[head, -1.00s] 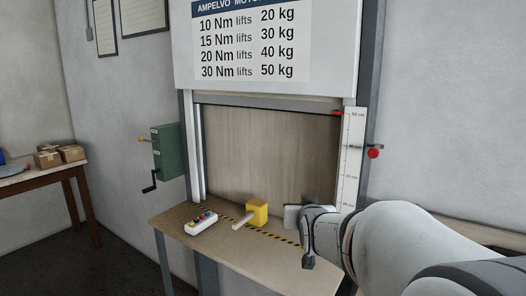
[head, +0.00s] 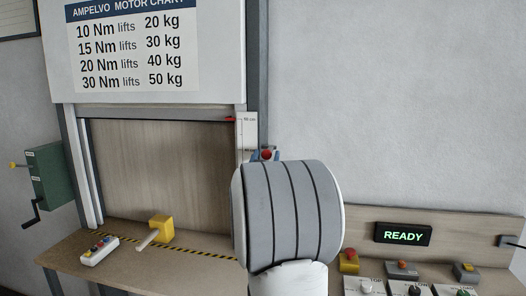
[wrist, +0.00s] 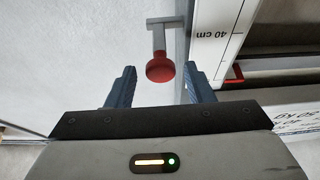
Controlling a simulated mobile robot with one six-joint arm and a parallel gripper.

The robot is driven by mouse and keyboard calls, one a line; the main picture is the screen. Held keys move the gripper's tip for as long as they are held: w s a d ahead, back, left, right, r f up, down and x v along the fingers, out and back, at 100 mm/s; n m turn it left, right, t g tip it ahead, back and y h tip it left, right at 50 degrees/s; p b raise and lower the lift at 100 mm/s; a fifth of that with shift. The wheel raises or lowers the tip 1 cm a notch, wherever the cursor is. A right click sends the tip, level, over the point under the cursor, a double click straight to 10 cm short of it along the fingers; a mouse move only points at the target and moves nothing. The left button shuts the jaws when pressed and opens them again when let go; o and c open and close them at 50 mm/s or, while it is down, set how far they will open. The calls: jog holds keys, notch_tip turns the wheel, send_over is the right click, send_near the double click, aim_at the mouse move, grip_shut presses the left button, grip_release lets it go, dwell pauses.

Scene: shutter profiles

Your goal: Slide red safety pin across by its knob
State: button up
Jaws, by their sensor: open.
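The red knob (wrist: 160,67) of the safety pin shows in the wrist view, on a short grey stem running to a grey bracket (wrist: 166,21) beside the door frame. My gripper (wrist: 160,74) is open, with one blue finger on each side of the knob and a gap to both. In the head view the knob (head: 266,154) shows just above my wrist, between the blue fingertips (head: 265,157). I cannot tell how deep the knob sits between the fingers. My wrist hides the rest of the pin there.
The white height scale (wrist: 217,38) and frame edge stand close right of my fingers in the wrist view. A red pointer (wrist: 234,75) is beyond it. In the head view a bench with a READY display (head: 403,234) is at right, a yellow block (head: 161,229) at left.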

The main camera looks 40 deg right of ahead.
jog(key=shift+x, duration=0.95)
jog(key=shift+c, duration=0.3)
grip_shut()
